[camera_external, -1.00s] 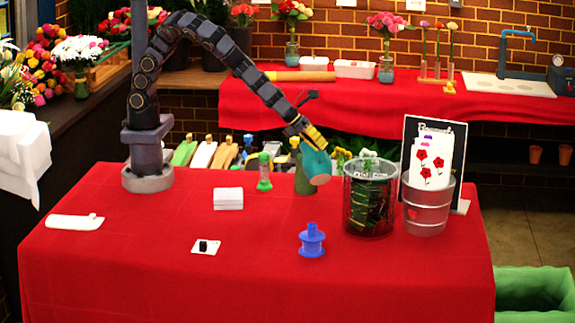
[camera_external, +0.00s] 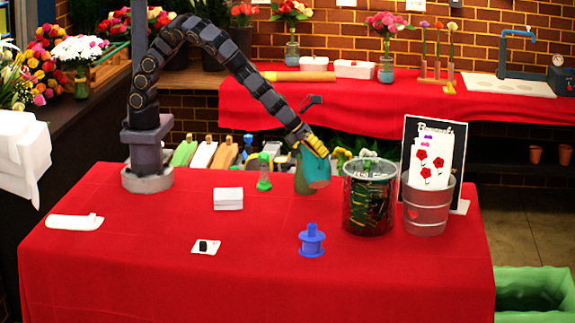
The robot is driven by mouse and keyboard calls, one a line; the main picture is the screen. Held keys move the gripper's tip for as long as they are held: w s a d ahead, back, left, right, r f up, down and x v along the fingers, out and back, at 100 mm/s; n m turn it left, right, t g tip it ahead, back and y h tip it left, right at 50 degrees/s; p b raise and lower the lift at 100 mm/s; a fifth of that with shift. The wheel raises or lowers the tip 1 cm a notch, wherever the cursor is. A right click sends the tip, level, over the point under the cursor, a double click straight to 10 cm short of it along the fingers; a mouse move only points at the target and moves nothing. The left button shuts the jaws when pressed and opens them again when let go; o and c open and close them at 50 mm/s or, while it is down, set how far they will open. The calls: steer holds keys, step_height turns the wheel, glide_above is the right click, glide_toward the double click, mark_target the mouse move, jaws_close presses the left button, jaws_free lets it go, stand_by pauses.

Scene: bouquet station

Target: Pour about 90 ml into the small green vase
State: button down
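My gripper (camera_external: 316,146), with yellow fingers, is shut on a teal vessel (camera_external: 317,167). No stream of liquid can be made out, and the level in the vase is hidden.
A green-based bottle (camera_external: 264,172) and a white stack (camera_external: 228,198) are left. A blue spool (camera_external: 311,240) stands in front. The front-left table is mostly clear.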

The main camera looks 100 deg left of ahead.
stand_by(0.5)
steer(key=shift+w+d+f+m+g+y+b, duration=0.15)
steer(key=shift+d+f+y, duration=0.15)
steer(key=shift+f, duration=0.2)
steer(key=shift+w+d+f+m+g+y+b, duration=0.15)
steer(key=shift+d+f+y, duration=0.15)
steer(key=shift+f, duration=0.15)
steer(key=shift+w+d+f+m+g+y+b, duration=0.25)
steer(key=shift+w+d+f+m+y+b, duration=0.1)
steer(key=shift+d+f+y, duration=0.55)
steer(key=shift+w+d+f+m+g+y+b, duration=0.2)
steer(key=shift+w+d+f+m+y+b, duration=0.25)
steer(key=shift+f, duration=0.6)
steer(key=shift+w+d+f+m+g+y+b, duration=0.15)
steer(key=shift+d+f+m+g+y+b, duration=0.15)
steer(key=shift+d+f+y, duration=0.65)
steer(key=shift+w+d+f+m+y+b, duration=0.1)
steer(key=shift+d+f+m+y+b, duration=0.1)
steer(key=shift+f, duration=0.1)
steer(key=shift+w+d+f+m+y+b, duration=0.1)
steer(key=shift+f+b, duration=0.1)
steer(key=shift+f, duration=0.25)
steer(key=shift+g, duration=0.25)
